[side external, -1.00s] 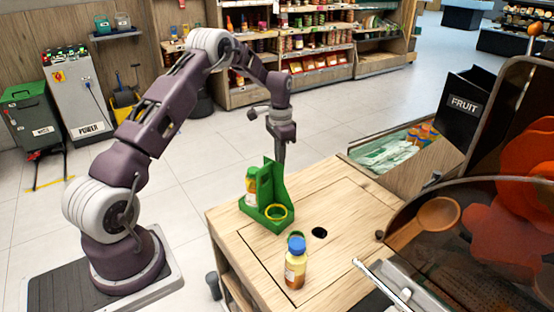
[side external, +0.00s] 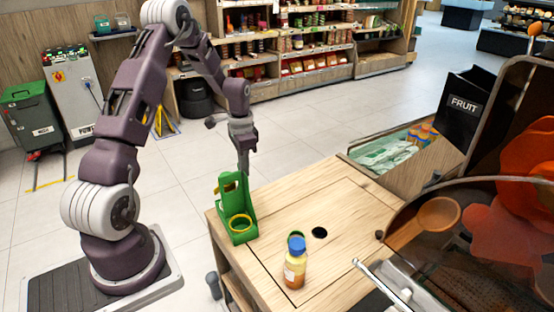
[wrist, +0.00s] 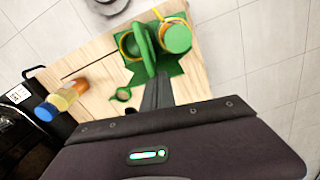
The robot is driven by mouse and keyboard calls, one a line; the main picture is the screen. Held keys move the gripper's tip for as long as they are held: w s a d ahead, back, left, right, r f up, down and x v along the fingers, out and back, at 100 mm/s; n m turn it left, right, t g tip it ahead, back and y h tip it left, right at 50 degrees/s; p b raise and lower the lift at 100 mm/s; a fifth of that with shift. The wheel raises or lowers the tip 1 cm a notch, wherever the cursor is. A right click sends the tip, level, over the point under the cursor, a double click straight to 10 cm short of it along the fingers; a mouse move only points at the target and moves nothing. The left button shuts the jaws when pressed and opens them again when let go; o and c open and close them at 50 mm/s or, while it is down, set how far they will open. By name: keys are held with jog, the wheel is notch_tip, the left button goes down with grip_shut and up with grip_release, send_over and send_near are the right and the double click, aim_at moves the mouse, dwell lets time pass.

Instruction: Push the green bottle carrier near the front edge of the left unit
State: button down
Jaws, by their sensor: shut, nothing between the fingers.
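The green bottle carrier (side external: 224,207) stands upright at the left edge of the wooden unit's top (side external: 335,195). Its yellow-rimmed ring faces the side camera and looks empty. In the wrist view the carrier (wrist: 139,66) holds a green-capped bottle (wrist: 177,39) in one place; its upright panel mostly hides that bottle from the side. My gripper (side external: 244,174) is shut and empty, pointing down close against the carrier's far right side. In the wrist view my gripper's fingers (wrist: 155,92) meet the carrier's panel or stop just short of it; I cannot tell which.
A blue-capped bottle (side external: 295,266) stands near the unit's front, with a small green ring (side external: 296,237) behind it. The juicer and a wooden spoon (side external: 425,222) fill the right side. The top's far part is clear.

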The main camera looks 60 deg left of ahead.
jog(key=shift+s, duration=0.4)
jog(key=w+r, duration=0.4)
jog(key=r, duration=0.6)
jog(key=s+d+r+t, duration=0.1)
jog(key=s+d+r, duration=0.1)
jog(key=d+r, duration=0.65)
jog(key=s+d+r+t+y, duration=0.1)
jog(key=s+d+r, duration=0.2)
jog(key=s+d, duration=0.15)
jog(key=s+d+r+t, duration=0.1)
jog(key=s+d+r, duration=0.25)
jog(key=d, duration=0.25)
jog(key=s+d+n+t, duration=0.1)
jog(key=s+d, duration=0.3)
jog(key=s, duration=0.3)
jog(key=s+d+f+n+t+h, duration=0.1)
jog(key=s+d, duration=0.2)
jog(key=s, duration=0.3)
jog(key=shift+s+d+t, duration=0.3)
jog(key=shift+s+d, duration=0.05)
jog(key=shift+s, duration=0.05)
